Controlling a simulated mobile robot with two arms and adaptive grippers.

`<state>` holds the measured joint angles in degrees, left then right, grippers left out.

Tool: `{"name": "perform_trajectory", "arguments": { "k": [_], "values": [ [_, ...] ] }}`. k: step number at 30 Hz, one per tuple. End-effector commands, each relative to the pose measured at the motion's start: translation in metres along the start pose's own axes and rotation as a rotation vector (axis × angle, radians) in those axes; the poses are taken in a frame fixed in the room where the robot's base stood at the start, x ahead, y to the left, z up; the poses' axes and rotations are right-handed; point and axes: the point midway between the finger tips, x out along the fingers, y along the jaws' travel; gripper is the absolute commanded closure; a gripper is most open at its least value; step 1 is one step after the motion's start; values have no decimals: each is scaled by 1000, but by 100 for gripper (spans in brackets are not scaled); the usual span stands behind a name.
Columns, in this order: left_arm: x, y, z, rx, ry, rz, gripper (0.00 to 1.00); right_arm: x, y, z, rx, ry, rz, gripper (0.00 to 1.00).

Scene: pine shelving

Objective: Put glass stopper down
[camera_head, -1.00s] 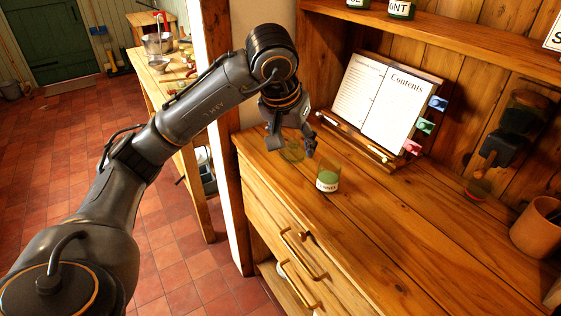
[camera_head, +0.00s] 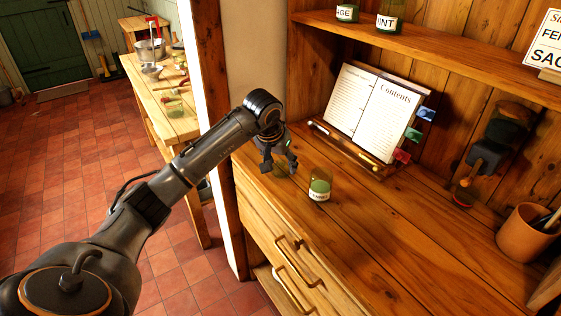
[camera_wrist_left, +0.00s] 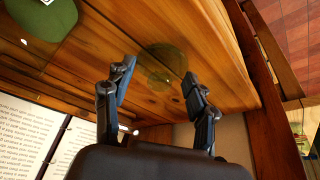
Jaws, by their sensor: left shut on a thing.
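My left gripper (camera_head: 279,168) is shut on the glass stopper (camera_wrist_left: 163,63), low over the left end of the wooden counter. The stopper is a clear, greenish round piece between the fingertips in the left wrist view, and it is hard to make out in the head view. I cannot tell whether it touches the counter. A glass jar (camera_head: 319,186) with green contents and a white label stands upright just right of the gripper. My right gripper is not in view.
An open book (camera_head: 371,112) leans on a stand behind the jar, with coloured clips at its right. A dark grinder (camera_head: 487,155) and a terracotta pot (camera_head: 525,231) are at the right. Labelled jars (camera_head: 389,17) stand on the upper shelf. The middle of the counter (camera_head: 400,230) is clear.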

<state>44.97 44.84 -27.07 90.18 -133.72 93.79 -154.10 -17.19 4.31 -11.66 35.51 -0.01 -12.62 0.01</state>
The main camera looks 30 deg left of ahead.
Motion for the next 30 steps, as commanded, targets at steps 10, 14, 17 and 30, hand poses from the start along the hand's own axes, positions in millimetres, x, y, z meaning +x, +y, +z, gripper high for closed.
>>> {"name": "perform_trajectory", "arguments": {
  "k": [10, 14, 17, 30],
  "values": [
    [5, 0, 2, 0, 2, 0, 72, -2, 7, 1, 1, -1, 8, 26],
    [8, 0, 3, 0, 1, 0, 41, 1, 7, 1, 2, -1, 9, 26],
    [7, 0, 3, 0, 1, 0, 21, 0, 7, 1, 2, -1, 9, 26],
    [0, 0, 1, 0, 4, 0, 21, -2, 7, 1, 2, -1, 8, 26]
  ]
}}
